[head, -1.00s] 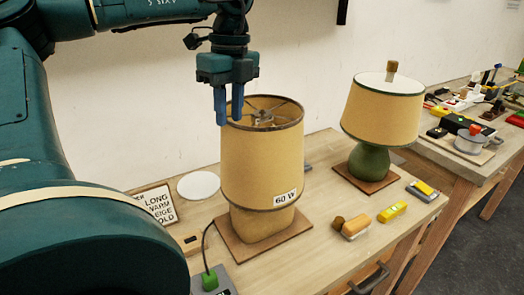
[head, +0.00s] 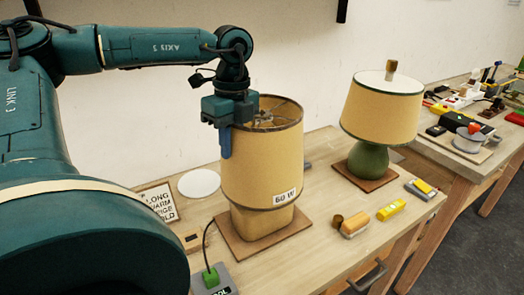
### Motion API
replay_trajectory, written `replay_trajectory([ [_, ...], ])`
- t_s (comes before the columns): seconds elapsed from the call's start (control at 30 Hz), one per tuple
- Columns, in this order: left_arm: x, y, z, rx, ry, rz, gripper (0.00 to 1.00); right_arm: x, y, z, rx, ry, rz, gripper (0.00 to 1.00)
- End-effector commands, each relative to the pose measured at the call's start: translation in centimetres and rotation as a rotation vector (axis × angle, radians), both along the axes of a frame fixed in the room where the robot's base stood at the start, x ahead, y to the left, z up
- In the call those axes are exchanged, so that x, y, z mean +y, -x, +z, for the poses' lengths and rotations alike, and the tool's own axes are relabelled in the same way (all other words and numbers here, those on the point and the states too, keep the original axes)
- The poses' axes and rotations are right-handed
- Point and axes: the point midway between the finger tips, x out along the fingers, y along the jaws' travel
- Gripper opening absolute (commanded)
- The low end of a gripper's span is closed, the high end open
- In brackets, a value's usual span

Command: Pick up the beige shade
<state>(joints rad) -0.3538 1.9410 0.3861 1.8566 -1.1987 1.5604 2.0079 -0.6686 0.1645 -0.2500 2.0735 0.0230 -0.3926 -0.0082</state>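The beige shade (head: 263,165) is a tall drum with dark rims and an open top, sitting upright on the lamp with the tan base (head: 262,222). A "60 W" label is on its lower front. My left gripper (head: 227,144) is at the shade's upper left rim, pointing down. One blue finger shows outside the shade wall, overlapping its left side in the view. The other finger is hidden, so I cannot tell whether they grip the wall. My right gripper is not in view.
A green lamp (head: 369,158) with a cream shade stands to the right. Small yellow items (head: 391,210) lie near the front edge. The wall is close behind.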

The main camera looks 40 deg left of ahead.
Motion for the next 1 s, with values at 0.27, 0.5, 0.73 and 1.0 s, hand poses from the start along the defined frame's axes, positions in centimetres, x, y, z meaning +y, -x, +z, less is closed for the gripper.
replay_trajectory([
  [0.27,0.01,-0.01,0.04,0.000,0.000,0.000,0.00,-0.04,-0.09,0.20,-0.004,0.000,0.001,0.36],
  [0.5,0.01,0.00,0.05,0.000,0.000,0.000,0.00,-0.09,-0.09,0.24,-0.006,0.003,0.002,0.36],
  [0.73,0.01,-0.01,0.05,0.000,0.000,0.000,0.00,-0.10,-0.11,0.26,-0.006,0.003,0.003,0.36],
  [1.0,0.01,-0.01,0.05,0.000,0.000,0.000,0.00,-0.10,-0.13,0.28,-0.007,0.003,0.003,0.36],
])
